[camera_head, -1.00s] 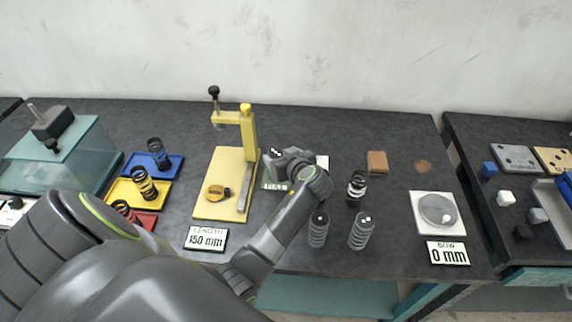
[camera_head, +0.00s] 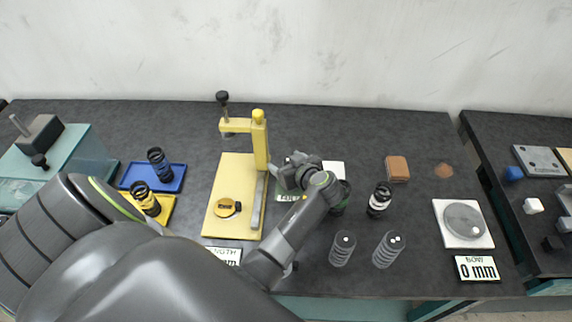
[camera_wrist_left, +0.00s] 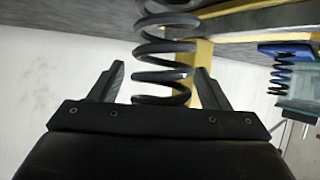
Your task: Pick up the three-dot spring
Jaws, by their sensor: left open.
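In the left wrist view a dark grey coil spring (camera_wrist_left: 163,50) runs between the two fingers of my left gripper (camera_wrist_left: 161,78), which is open. A gap shows on each side of the coils. No dot marks show on this spring now. In the head view my left gripper (camera_head: 292,170) is right of the yellow stand and covers what it is at. Two grey springs stand upright in front: one (camera_head: 342,250) seems to have one dot on top, the other (camera_head: 388,252) has two. My right gripper is out of view.
The yellow stand (camera_head: 232,180) is close on the left of the gripper. A black-and-white spring (camera_head: 380,200) and a partly hidden dark one (camera_head: 341,199) stand to the right. A brown block (camera_head: 397,168) and a white scale (camera_head: 450,236) are further right.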

